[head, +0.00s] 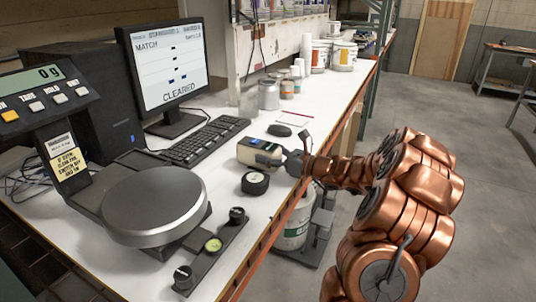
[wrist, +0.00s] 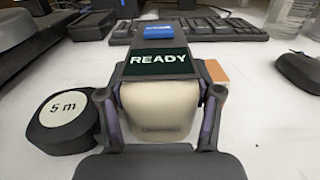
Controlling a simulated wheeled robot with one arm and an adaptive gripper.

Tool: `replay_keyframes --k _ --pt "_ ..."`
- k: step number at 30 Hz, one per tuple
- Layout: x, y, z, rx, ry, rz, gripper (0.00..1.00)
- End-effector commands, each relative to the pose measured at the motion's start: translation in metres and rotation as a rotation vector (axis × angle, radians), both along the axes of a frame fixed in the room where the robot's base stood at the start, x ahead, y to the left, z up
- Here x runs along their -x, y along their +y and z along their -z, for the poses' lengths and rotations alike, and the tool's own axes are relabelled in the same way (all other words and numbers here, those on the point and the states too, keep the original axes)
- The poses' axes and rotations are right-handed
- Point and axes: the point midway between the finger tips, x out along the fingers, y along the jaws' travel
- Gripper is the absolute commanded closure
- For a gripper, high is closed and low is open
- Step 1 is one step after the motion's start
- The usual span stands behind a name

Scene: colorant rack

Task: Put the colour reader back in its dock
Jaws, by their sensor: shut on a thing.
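The colour reader (head: 258,152) is a cream, rounded device with a dark top. In the wrist view its screen reads READY, with a blue button beyond it, above its cream body (wrist: 160,106). My gripper (head: 272,160) is shut on it; the wrist view shows a finger of my gripper (wrist: 158,112) on each side of the cream body. I cannot tell whether the reader touches the bench. A low dark block (head: 140,160) left of the keyboard may be the dock; it also shows in the wrist view (wrist: 92,25).
A black 5 m tape measure (head: 255,183) sits close to the reader, left in the wrist view (wrist: 65,117). The keyboard (head: 205,138) and mouse (head: 280,131) lie beyond. A scale (head: 153,205) and dark bar with round items (head: 212,246) occupy the near bench.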

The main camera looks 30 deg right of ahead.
Motion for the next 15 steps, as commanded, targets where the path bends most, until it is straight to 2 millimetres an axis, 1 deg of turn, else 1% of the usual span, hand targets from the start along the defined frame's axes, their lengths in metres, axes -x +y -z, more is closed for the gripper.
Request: replay_keyframes --k 2,3,10,11,15 --pt "-0.0001 0.0002 0.001 -0.002 -0.003 0.0 1.0" --pt "0.0001 0.0003 0.0021 0.0 -0.001 -0.001 0.35" --pt "0.0001 0.0002 0.0019 0.0 -0.001 -0.001 0.11" --pt "0.0 0.0001 0.0019 0.0 0.0 -0.001 0.09" --pt "0.0 0.0001 0.002 0.0 0.0 0.0 0.09"
